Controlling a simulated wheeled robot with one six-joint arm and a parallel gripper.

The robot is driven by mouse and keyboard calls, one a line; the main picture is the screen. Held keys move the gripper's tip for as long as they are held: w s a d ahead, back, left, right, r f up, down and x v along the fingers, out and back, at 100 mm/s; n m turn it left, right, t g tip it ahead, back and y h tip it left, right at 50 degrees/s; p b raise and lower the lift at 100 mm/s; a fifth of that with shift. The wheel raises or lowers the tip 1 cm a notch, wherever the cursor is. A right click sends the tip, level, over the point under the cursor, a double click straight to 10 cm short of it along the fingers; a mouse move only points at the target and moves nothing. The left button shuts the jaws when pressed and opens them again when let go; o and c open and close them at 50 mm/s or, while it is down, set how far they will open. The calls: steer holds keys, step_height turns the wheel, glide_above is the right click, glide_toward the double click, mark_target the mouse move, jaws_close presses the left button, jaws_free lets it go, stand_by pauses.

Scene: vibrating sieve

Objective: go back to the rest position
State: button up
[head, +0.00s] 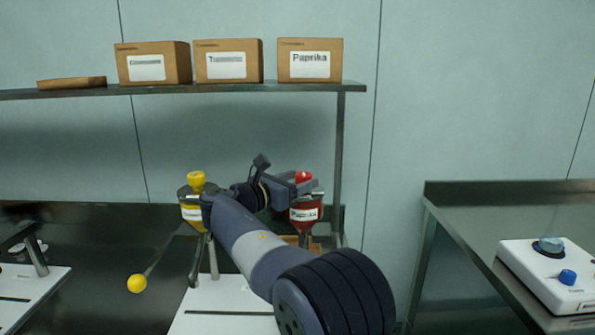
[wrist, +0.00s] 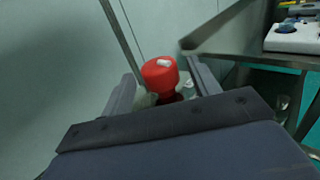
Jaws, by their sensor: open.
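My gripper (head: 291,181) is up at the right spice hopper, with my arm reaching across the middle of the head view. In the wrist view its two fingers (wrist: 163,80) are spread apart. The red cap (wrist: 159,74) shows between them, and I cannot tell whether they touch it. In the head view the red cap (head: 303,176) tops a red hopper (head: 305,207) labelled Paprika, partly hidden by my gripper. A yellow hopper (head: 192,212) with a yellow cap (head: 196,181) stands to the left of my arm.
A steel shelf (head: 235,88) above holds boxes, including a Paprika box (head: 310,60). A yellow-knobbed lever (head: 137,284) sticks out at the lower left. A steel table (head: 455,225) at right carries a white device (head: 540,275) with a blue knob. Wall space between bench and table is clear.

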steer(key=v, duration=0.9)
steer(key=x, duration=1.1)
steer(key=shift+w+d+f+b, duration=0.2)
steer(key=shift+f+b, duration=0.05)
steer(key=shift+b, duration=0.4)
steer(key=shift+s+n+t+y+b, duration=0.1)
steer(key=shift+n+t+y+b, duration=0.35)
steer(key=shift+b, duration=0.4)
steer(key=n+t+y+b, duration=0.1)
steer(key=y+b, duration=0.1)
steer(key=b, duration=0.3)
steer(key=shift+n+t, duration=0.25)
steer(key=shift+n, duration=0.1)
